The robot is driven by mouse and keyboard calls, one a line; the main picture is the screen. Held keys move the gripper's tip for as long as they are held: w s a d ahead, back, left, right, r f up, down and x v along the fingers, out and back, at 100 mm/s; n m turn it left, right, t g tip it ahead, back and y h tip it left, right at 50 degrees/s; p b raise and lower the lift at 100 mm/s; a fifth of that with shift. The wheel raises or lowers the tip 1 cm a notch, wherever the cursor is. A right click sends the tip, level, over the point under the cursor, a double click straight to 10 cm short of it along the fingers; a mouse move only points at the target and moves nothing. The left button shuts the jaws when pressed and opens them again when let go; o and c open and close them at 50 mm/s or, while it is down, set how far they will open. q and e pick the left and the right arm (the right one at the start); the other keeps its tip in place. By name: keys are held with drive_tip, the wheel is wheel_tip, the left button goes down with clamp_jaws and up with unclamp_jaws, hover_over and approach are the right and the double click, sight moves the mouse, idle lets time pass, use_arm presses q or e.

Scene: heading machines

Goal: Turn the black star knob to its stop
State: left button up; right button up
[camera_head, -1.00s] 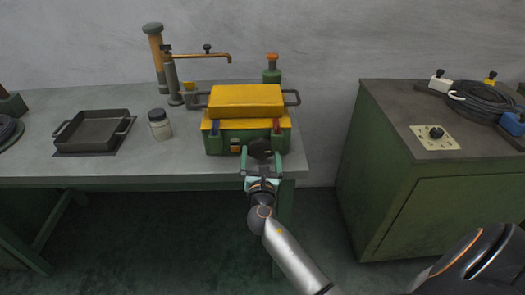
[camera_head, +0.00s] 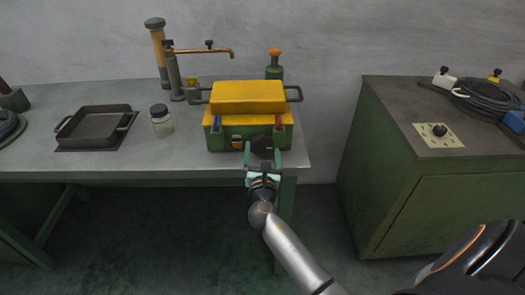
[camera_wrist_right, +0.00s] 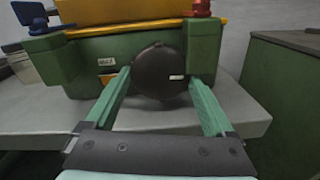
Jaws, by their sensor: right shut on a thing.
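A round black knob (camera_head: 262,143) is on the front of a green machine with a yellow top (camera_head: 247,96), at the right end of the grey bench. In the right wrist view the knob (camera_wrist_right: 159,72) looks like a dark disc with a small white mark right of its middle. My right gripper (camera_head: 263,157) is shut on the knob, one green finger on each side. Its fingers also show in the right wrist view (camera_wrist_right: 160,80). The far side of the knob is hidden. My left gripper is not in view.
A black tray (camera_head: 96,127) and a jar (camera_head: 161,121) stand to the left. A green cabinet (camera_head: 425,205) stands right, past a gap, with a small panel knob (camera_head: 440,130).

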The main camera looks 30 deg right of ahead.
drive_tip(key=shift+m, duration=0.3)
drive_tip(key=shift+c, duration=0.3)
drive_tip(key=m+b, duration=0.2)
drive_tip(key=m, duration=0.2)
drive_tip(key=shift+w, duration=0.1)
drive_tip(key=shift+r+m, duration=0.1)
drive_tip(key=shift+m, duration=0.6)
drive_tip(key=o, duration=1.1)
